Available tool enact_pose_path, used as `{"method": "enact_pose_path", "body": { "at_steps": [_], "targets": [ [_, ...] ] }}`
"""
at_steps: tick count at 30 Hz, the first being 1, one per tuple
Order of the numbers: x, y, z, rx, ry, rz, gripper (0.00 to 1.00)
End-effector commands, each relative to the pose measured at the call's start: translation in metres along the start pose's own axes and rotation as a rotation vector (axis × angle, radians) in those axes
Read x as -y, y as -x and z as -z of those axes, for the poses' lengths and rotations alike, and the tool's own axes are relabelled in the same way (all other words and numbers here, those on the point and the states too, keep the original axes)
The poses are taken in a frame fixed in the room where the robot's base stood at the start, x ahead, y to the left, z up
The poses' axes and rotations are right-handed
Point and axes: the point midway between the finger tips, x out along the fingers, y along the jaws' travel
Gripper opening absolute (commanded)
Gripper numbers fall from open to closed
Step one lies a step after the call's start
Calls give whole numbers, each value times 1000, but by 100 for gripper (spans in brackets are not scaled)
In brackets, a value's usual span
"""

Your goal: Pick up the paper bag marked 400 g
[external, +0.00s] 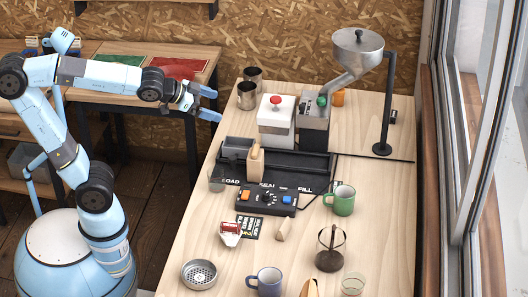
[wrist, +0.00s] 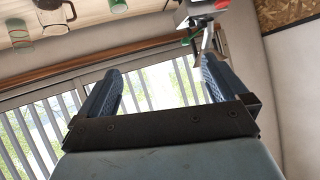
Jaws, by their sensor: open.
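A tan paper bag (external: 256,165) stands upright at the black load, seal and fill station. A smaller tan piece (external: 283,229) lies on the table in front of the station, and another tan item (external: 310,288) is cut off by the bottom edge. I cannot read a 400 g mark on any of them. My gripper (external: 210,103) is open and empty, in the air near the table's left edge, above and left of the upright bag. In the wrist view its open fingers (wrist: 160,65) have nothing between them, and no bag is seen there.
The station (external: 310,162) has a control box (external: 267,201) in front. A white machine (external: 276,121), a hopper (external: 357,45) on a black stand, and metal cups (external: 247,95) stand behind. A green mug (external: 341,200), blue mug (external: 267,281) and French press (external: 329,258) stand nearer the front.

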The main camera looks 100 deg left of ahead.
Motion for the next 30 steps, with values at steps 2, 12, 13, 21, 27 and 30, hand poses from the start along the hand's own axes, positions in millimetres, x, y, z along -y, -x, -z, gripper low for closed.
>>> {"method": "enact_pose_path", "body": {
  "at_steps": [2,12,13,21,27,30],
  "targets": [
    [20,-19,10,-66,5,26,100],
    [79,-74,37,-344,-8,-17,100],
    [83,-78,37,-363,-8,-32,100],
    [109,-96,24,-495,6,-194,100],
    [119,-97,9,-545,32,-308,100],
    [123,-95,0,-562,50,-363,100]
  ]
}}
